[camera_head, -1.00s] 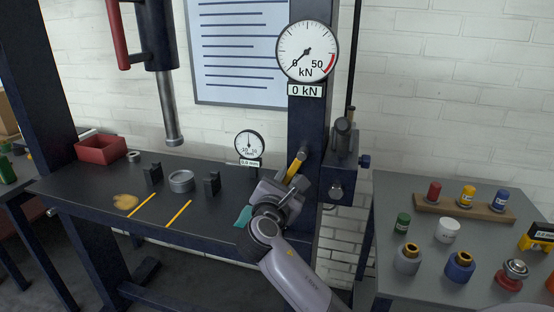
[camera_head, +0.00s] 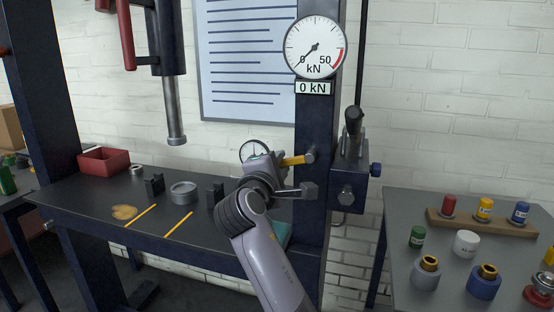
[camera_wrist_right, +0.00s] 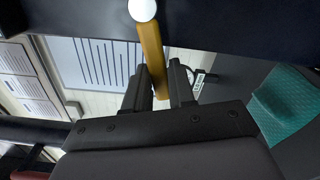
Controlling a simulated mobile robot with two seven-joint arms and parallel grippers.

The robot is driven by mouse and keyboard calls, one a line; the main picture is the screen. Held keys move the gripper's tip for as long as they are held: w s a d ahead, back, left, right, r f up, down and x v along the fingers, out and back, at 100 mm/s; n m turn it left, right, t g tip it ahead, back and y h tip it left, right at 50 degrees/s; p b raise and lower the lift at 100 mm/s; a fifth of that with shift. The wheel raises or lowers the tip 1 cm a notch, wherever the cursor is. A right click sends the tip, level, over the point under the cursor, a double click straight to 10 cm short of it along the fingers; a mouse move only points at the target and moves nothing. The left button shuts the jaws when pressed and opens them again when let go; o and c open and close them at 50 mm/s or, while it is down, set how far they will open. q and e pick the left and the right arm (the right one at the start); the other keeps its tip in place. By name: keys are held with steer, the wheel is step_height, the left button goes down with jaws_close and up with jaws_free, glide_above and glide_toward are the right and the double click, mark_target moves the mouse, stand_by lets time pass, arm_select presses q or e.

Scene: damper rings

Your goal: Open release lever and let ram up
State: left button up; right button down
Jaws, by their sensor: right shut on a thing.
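The yellow release lever (camera_head: 296,160) sticks out to the left from its pivot on the dark press column, nearly level. My right gripper (camera_head: 276,163) is shut on the lever's outer part. In the right wrist view, the yellow lever (camera_wrist_right: 152,52) runs down between the two dark fingers (camera_wrist_right: 160,92). The ram (camera_head: 174,112) hangs at upper left, its lower end well above the grey ring (camera_head: 183,189) on the bench. The force gauge (camera_head: 315,48) points at zero and its display (camera_head: 313,88) reads 0 kN. My left gripper is not in view.
Dark blocks (camera_head: 154,186) flank the ring. A red bin (camera_head: 104,161) stands at the bench's back left. The dial indicator (camera_head: 254,148) is partly hidden behind my right gripper. A teal cloth (camera_head: 281,234) lies by my forearm. The right table (camera_head: 398,222) holds several coloured cylinders.

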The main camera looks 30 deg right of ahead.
steer(key=r+m, duration=0.1)
steer(key=m, duration=0.2)
steer(key=shift+w+a+r, duration=0.15)
steer(key=shift+r, duration=0.25)
steer(key=c, duration=0.9)
jaws_free()
steer(key=shift+v, duration=1)
